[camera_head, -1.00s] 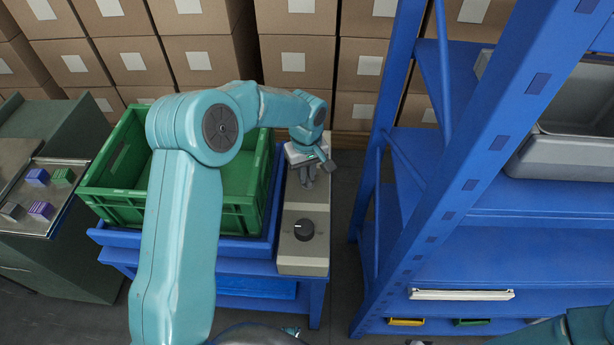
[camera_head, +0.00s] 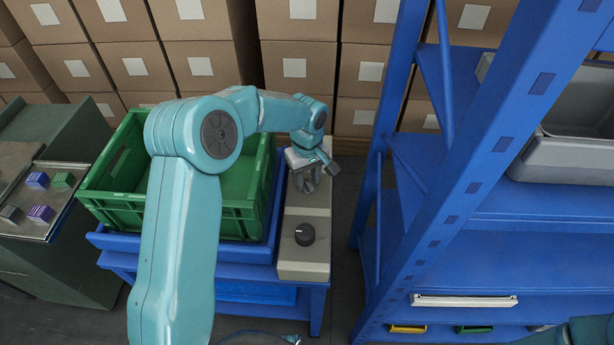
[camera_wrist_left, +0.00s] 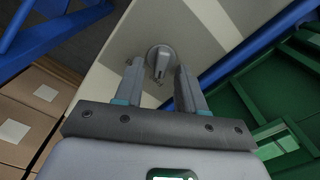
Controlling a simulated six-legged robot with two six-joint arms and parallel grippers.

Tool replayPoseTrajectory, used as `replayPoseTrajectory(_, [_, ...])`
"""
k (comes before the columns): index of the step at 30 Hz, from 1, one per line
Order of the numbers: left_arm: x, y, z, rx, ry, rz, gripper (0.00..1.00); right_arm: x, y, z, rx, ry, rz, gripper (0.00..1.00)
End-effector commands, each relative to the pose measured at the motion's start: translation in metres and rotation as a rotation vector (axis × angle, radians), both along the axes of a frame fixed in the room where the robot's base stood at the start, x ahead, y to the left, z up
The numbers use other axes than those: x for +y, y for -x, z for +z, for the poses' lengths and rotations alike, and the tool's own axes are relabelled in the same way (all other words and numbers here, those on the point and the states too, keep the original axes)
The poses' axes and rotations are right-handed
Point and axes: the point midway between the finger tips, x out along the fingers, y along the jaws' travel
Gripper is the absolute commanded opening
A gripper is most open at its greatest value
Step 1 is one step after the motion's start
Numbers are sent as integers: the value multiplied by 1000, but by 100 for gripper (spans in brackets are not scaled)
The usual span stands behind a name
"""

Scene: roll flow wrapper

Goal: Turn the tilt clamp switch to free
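The control box (camera_head: 306,262) is a long beige-grey block beside the green crate. A round black knob with a pale mark (camera_head: 305,234) sits on its near part. A grey knob with a raised bar (camera_wrist_left: 160,60) shows in the left wrist view, on the pale and grey box face. I cannot read any labels. My left gripper (camera_head: 308,184) is over the far part of the box, pointing down. In the left wrist view the left gripper (camera_wrist_left: 159,72) is open, its fingers on either side of the grey knob, with no clear contact. My right gripper is out of view.
The green crate (camera_head: 238,222) stands on a blue table left of the control box. A blue shelf rack (camera_head: 452,190) stands to the right, across a narrow floor gap. Stacked cartons (camera_head: 295,68) close off the back. A green cabinet (camera_head: 95,240) with small blocks is at far left.

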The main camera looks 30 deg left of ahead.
Motion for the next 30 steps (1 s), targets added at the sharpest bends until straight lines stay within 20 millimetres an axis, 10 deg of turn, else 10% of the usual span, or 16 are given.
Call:
replayPoseTrajectory(8, [0,-1,11,-3,-1,0,39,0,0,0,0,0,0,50])
replayPoseTrajectory(21, [0,0,120,-5,0,0,39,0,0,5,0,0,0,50])
replayPoseTrajectory(30, [0,0,160,-1,1,-1,39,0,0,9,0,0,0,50])
